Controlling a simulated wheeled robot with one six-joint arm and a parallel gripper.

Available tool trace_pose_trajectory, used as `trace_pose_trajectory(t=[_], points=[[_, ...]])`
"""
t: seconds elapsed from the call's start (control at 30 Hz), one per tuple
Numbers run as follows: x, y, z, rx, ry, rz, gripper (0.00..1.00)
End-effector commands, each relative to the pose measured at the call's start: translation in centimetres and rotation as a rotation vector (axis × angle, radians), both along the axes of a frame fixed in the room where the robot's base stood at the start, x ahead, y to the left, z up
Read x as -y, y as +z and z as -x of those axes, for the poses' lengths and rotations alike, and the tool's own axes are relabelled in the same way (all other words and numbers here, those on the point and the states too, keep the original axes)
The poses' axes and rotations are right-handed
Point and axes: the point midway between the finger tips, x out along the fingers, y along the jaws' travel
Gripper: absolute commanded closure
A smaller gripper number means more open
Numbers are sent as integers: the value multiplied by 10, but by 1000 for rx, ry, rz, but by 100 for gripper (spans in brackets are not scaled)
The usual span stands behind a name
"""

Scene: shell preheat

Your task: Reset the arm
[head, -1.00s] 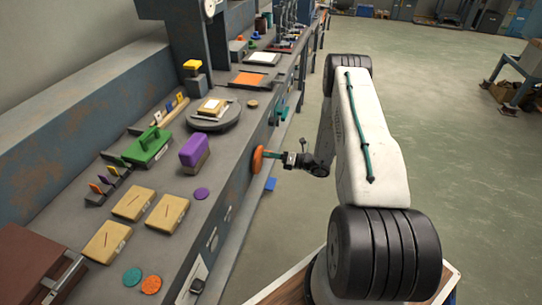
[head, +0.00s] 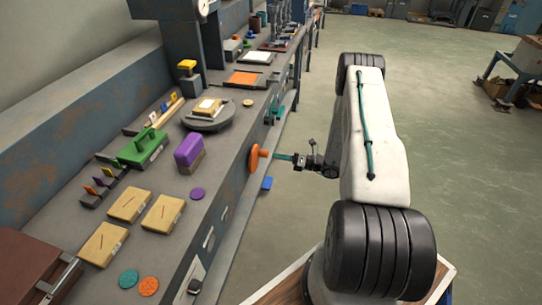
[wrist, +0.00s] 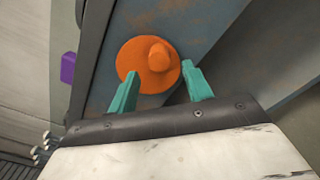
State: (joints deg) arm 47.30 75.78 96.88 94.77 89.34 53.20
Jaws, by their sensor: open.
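My gripper (head: 284,157) is at the front side of the long workbench, to the right of an orange round knob (head: 255,158). The knob is a disc with a short peg standing out from it, fixed to the bench's front face. In the wrist view the two teal fingers of my gripper (wrist: 160,82) are apart and empty. The orange knob (wrist: 149,66) is ahead of and between them, and I see a gap between fingers and peg in the head view.
The bench top holds a purple block (head: 189,152), a green handled block (head: 143,147), several tan blocks (head: 163,212) and a round turntable (head: 208,117). A blue piece (head: 267,183) sits low beside the bench. Open floor (head: 465,180) lies to the right.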

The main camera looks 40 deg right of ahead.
Motion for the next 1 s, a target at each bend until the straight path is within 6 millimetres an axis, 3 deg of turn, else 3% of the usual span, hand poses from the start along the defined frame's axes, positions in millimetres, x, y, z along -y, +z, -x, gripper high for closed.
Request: trace_pose_trajectory(t=[0.23,0.87,1.0], points=[[13,0,16,0,-1,0,50],[13,-1,17,17,0,26,50],[-9,-12,36,42,94,118,50]])
